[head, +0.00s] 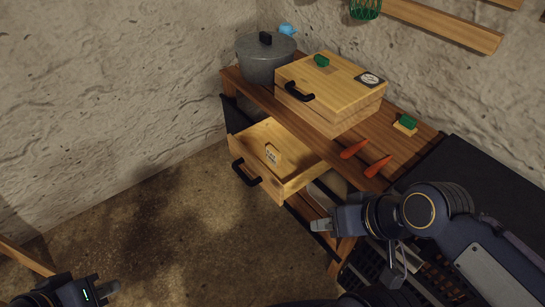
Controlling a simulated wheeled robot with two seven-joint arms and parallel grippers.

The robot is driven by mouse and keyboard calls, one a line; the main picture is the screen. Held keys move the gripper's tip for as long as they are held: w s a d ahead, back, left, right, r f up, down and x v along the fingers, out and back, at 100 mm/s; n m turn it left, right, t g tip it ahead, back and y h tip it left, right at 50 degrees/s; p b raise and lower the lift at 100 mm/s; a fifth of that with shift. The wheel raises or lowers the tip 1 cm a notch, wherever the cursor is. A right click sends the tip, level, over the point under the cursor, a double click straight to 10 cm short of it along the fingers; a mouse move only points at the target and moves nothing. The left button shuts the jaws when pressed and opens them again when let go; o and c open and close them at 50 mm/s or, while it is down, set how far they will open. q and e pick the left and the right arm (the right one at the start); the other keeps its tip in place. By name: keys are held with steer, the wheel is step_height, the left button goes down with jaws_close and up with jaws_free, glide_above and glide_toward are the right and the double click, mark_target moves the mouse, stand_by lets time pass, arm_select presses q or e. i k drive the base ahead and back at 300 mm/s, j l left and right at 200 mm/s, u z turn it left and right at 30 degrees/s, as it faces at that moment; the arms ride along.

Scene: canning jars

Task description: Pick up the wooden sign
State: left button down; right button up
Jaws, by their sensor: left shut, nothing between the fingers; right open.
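A small pale wooden sign (273,153) with dark marks on its face stands tilted inside the open wooden drawer (296,183). My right gripper (321,226) is below and to the right of the drawer in the picture, apart from the sign. It is open and empty, seen from the side, so one finger is partly hidden. My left gripper (108,289) is at the bottom left, over the floor, far from the drawer. It is shut with nothing in it.
The wooden bench (400,153) bears a grey pot (264,66), a wooden box (325,82) with a black handle, two orange carrot-like items (354,149) and a green-topped block (406,123). A black handle (246,174) juts from the drawer front. Floor left of the drawer is clear.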

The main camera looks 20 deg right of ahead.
mark_target(274, 156)
steer(key=i+j, duration=0.1)
steer(key=i, duration=0.35)
steer(key=i+j+z, duration=0.1)
steer(key=i, duration=0.4)
